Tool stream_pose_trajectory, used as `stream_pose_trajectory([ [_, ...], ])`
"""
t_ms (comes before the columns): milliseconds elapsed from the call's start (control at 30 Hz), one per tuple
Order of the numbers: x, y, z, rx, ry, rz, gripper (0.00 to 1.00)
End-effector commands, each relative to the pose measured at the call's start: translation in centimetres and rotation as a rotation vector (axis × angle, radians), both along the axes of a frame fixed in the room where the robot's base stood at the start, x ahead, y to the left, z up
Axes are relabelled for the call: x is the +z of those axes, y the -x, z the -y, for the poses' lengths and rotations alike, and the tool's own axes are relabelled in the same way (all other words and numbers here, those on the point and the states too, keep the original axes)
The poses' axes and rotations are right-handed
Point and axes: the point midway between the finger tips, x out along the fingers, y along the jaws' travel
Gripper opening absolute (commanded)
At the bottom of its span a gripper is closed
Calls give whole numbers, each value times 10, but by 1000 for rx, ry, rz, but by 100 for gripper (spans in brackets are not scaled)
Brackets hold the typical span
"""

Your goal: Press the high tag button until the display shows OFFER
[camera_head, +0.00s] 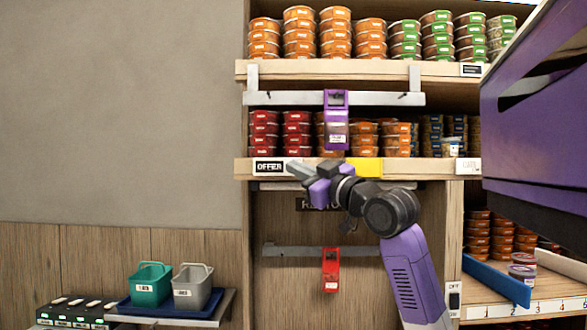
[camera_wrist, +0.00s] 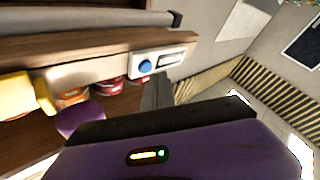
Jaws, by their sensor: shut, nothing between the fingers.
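A white electronic tag (camera_head: 269,167) is on the front edge of the middle shelf, at its left end. Its dark display reads OFFER in the head view. In the wrist view the tag (camera_wrist: 158,62) shows a round blue button (camera_wrist: 145,67) beside a dark display, whose text I cannot read there. My gripper (camera_head: 297,170) is shut and empty, its grey fingertips just right of the display in the head view. In the wrist view the fingers (camera_wrist: 156,92) point at the tag close to the button. I cannot tell whether they touch it.
A purple holder (camera_head: 336,125) hangs from a rail above my wrist, and a red holder (camera_head: 331,270) hangs lower. A yellow label (camera_head: 365,167) is right of the tag. Plain wall lies to the left.

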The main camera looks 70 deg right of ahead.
Motion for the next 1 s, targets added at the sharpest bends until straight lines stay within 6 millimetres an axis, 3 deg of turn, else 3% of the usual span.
stream_pose_trajectory([
  [600,0,17,-42,0,1,0,0],
  [1000,0,19,-46,0,0,0,0],
])
